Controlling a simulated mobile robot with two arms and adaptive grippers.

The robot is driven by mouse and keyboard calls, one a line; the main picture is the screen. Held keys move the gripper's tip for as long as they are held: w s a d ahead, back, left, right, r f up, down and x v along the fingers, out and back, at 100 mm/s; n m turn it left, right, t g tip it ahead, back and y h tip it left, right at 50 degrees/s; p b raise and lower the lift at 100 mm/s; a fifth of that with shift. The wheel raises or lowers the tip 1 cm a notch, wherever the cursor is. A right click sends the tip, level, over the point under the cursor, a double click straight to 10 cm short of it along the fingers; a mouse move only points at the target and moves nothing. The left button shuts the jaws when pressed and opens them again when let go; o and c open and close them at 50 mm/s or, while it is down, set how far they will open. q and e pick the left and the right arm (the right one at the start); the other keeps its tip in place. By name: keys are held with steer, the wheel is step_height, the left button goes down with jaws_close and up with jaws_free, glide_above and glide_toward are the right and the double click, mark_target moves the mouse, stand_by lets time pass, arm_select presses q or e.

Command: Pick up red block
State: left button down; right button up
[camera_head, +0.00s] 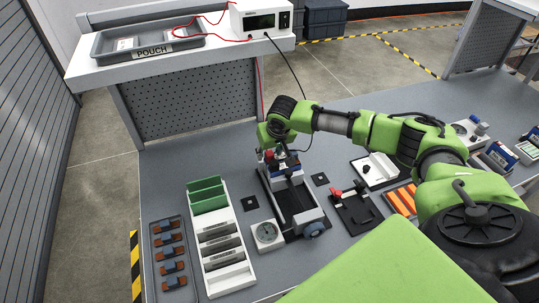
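A small red piece (268,154), perhaps the red block, shows at the far end of a dark vise-like fixture (288,195). My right arm reaches in from the right, and its gripper (284,163) points down over that end of the fixture, close beside the red piece. The fingers are small and partly lost against the fixture, so I cannot tell whether they are open, shut or touching the red piece. Another small red part (336,193) sits on a black device to the right. My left gripper is not in view.
A white rack (216,246) with green cards and a tray of several brown-and-blue parts (171,254) stand at the left. A round gauge (267,234) is beside the fixture. A raised shelf (112,68) holds a grey pouch tray. Orange strips (400,202) lie right.

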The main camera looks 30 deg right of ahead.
jaws_close()
steer(key=shift+r+b, duration=0.4)
steer(key=shift+r, duration=0.15)
steer(key=s+a+r+b, duration=0.3)
steer(key=a+r+b, duration=0.1)
steer(key=a+r, duration=0.8)
steer(key=shift+s+a, duration=0.35)
steer(key=shift+a, duration=0.4)
